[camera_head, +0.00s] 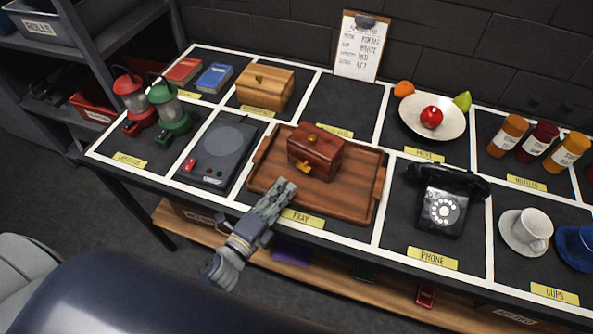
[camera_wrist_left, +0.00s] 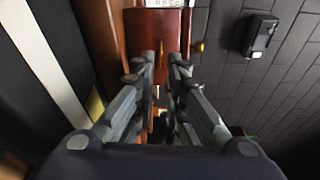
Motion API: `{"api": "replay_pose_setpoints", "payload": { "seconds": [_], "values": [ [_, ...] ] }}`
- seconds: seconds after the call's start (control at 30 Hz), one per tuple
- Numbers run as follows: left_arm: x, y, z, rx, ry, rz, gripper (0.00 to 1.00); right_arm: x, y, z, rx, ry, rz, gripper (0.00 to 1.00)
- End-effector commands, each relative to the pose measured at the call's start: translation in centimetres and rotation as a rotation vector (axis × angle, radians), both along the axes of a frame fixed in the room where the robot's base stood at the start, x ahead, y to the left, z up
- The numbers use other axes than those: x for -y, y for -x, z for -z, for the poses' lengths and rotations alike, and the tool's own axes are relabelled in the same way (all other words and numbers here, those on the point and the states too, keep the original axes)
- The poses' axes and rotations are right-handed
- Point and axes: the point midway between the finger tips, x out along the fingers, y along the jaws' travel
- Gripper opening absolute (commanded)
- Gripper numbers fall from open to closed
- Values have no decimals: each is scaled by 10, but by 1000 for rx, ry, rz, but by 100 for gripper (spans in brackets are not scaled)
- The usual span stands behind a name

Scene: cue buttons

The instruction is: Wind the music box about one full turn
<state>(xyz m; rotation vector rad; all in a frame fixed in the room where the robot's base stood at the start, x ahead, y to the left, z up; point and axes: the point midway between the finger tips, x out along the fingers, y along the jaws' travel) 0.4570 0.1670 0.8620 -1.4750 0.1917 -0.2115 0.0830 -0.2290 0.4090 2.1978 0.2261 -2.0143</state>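The music box appears to be the dark red-brown wooden box (camera_head: 316,150) on the wooden tray (camera_head: 345,205). It has a gold knob on top and a small gold key (camera_head: 304,167) on its near face. My left gripper (camera_head: 284,188) is just in front of that face, pointing at the key. In the left wrist view the box (camera_wrist_left: 152,25) is straight ahead. The gold key (camera_wrist_left: 162,46) shows between the fingertips (camera_wrist_left: 163,58), which stand a little apart with a gap on each side. Whether they touch it is unclear. My right gripper is out of view.
A black phone (camera_head: 443,205) stands right of the tray and a dark turntable-like device (camera_head: 217,150) left of it. A light wooden box (camera_head: 265,88), lanterns (camera_head: 170,115) and a fruit bowl (camera_head: 432,118) stand around. An empty black square (camera_head: 338,105) lies behind the tray.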

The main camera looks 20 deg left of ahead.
Motion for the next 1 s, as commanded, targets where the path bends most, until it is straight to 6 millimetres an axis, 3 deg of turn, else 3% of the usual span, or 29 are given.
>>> {"api": "replay_pose_setpoints", "payload": {
  "seconds": [0.2,0.4,0.73,0.77,0.8,1.0],
  "values": [
    [11,-40,-3,2,0,1,12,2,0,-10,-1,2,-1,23],
    [16,-58,-1,0,-2,1,12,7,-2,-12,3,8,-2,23],
    [17,-62,0,1,-3,1,12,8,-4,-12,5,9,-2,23],
    [17,-62,0,1,-3,1,9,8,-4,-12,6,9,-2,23],
    [17,-62,0,1,-3,1,0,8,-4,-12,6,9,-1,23],
    [17,-62,0,0,-3,1,0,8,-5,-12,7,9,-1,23]
  ]
}}
